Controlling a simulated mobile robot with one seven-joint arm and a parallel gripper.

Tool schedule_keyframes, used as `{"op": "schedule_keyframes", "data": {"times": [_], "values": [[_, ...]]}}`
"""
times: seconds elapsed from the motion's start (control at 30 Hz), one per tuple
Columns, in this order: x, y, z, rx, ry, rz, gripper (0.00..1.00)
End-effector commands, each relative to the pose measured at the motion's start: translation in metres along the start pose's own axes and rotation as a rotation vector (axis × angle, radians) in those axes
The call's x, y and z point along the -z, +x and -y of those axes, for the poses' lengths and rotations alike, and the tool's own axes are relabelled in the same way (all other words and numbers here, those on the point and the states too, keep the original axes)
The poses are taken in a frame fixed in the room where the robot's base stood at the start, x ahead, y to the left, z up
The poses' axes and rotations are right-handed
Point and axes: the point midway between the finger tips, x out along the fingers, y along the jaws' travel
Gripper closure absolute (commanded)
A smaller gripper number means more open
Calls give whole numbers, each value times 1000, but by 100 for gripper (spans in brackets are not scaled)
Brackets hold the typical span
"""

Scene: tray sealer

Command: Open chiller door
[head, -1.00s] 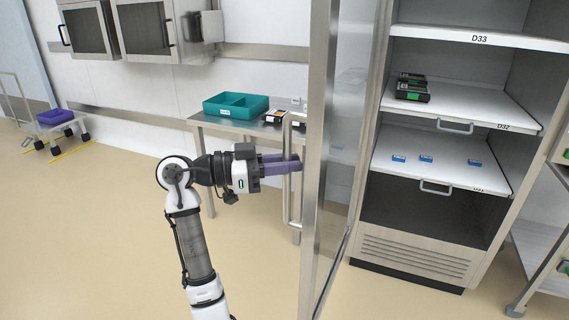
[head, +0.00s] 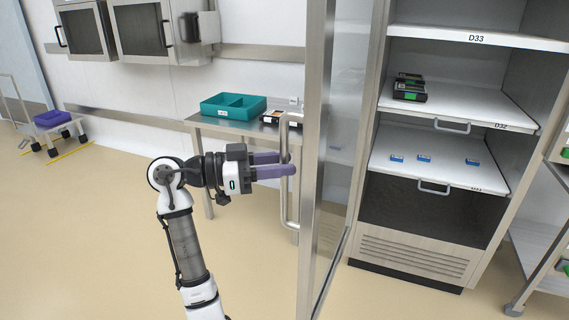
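The chiller door (head: 318,150) is a glass panel in a steel frame. It stands wide open, swung out from the chiller and seen nearly edge-on. Its long vertical handle (head: 285,208) is on the left face. My gripper (head: 288,164) has two purple fingers pointing right, with a gap between them. The fingertips are level with the upper half of the handle and overlap it in the picture. I cannot tell whether they touch it. The open chiller (head: 418,255) shows its shelves, with dark boxes (head: 410,90) on one and small blue packs (head: 424,158) on the one below.
A steel table (head: 215,124) behind the gripper holds a teal divided tray (head: 233,106) and small dark items (head: 280,116). Wall cabinets (head: 140,30) hang at upper left. A rack (head: 540,260) stands at the right edge.

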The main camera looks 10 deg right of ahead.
Motion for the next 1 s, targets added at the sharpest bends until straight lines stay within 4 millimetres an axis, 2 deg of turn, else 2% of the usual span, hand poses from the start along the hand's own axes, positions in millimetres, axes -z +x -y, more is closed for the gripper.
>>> {"op": "schedule_keyframes", "data": {"times": [0.3,0.5,0.7,1.0], "values": [[0,-71,1,4,0,-2,66],[0,-107,1,2,0,-1,66],[0,-124,0,1,0,-2,66],[0,-125,0,0,0,-1,66]]}}
